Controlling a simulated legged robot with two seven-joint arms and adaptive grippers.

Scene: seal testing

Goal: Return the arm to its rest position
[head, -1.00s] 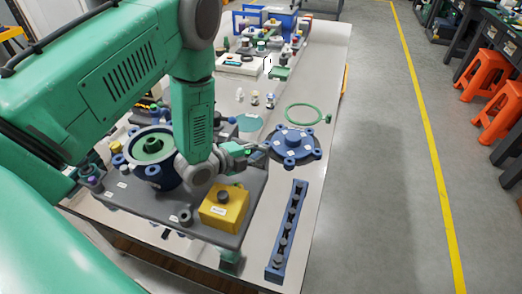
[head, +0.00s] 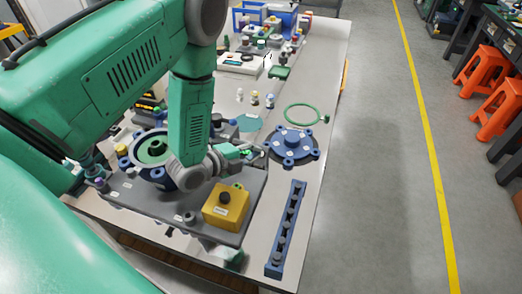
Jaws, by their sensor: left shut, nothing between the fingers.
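My left arm, green with dark joints, comes in from the left across the picture. Its gripper (head: 255,155) is shut and empty, above the right part of the grey test base, pointing right. The blue flange cover (head: 292,148) lies on the table just right of the fingertips, apart from them as far as I can see. The blue round housing with a green ring (head: 152,150) stands on the base, partly hidden behind my arm. My right gripper is not in view.
A yellow button box (head: 222,210) sits on the grey base (head: 150,207). A blue bolt rack (head: 285,232) lies at the front right of the table. A green ring (head: 303,114) lies behind the cover. Orange stools (head: 497,105) stand across the open floor.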

